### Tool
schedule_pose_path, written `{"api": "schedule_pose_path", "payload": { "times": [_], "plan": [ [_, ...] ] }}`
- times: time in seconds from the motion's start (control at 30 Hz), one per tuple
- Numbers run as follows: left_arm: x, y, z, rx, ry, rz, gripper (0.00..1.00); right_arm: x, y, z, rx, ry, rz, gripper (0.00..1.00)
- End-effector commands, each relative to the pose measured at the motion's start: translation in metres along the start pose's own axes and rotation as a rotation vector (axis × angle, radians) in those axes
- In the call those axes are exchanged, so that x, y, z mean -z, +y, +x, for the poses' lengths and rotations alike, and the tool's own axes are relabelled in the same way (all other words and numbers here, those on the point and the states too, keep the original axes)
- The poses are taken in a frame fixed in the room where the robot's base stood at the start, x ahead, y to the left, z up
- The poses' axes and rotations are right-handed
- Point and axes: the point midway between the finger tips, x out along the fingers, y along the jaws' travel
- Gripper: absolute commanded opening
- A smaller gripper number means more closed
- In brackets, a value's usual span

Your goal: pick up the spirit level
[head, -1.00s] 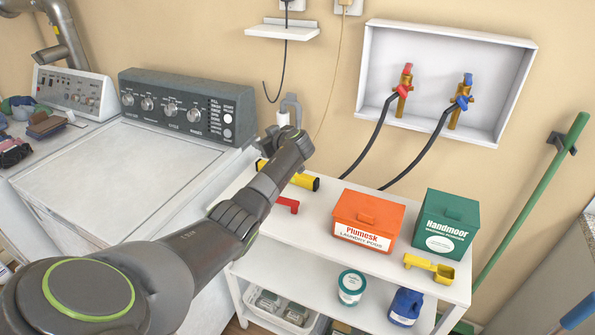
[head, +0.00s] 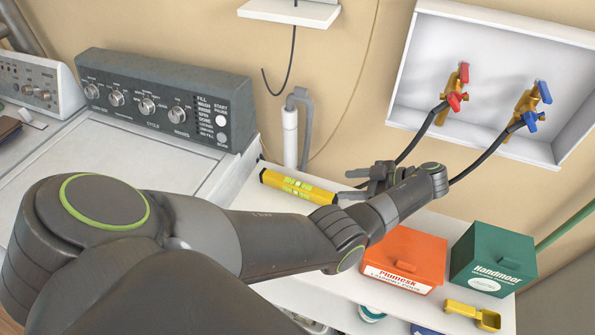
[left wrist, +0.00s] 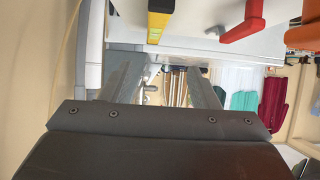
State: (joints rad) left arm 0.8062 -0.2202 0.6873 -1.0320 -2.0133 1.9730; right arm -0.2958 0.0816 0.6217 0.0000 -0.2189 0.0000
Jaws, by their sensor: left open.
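The spirit level (head: 298,186) is a yellow bar with pale green vials and dark ends. It lies on the white shelf top near the wall, just right of the washer. My left gripper (head: 354,184) is open and empty, to the right of the level, its fingers pointing left toward the level's near end. In the left wrist view the level's yellow end (left wrist: 158,18) shows at the top, beyond the spread fingers (left wrist: 160,82) and not between them. My left forearm covers part of the shelf in the head view. My right gripper is not in view.
An orange box (head: 405,255), a green box (head: 492,258) and a yellow scoop (head: 473,314) stand on the shelf's right. A red object (left wrist: 242,22) lies near the level. Hoses hang from the valve box (head: 400,90) behind.

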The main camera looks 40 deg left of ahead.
Motion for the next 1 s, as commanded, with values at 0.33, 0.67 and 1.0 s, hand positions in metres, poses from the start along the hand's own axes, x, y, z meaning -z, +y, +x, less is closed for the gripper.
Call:
{"api": "schedule_pose_path", "payload": {
  "times": [0.33,0.67,1.0],
  "plan": [
    [-0.005,0.001,0.054,0.001,0.0,-0.003,0.55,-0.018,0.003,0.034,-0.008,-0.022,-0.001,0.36],
    [-0.004,0.002,0.098,0.0,0.0,-0.003,0.55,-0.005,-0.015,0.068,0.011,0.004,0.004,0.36],
    [-0.002,0.002,0.111,-0.001,0.0,0.001,0.55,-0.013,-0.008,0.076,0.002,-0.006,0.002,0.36]
  ]
}}
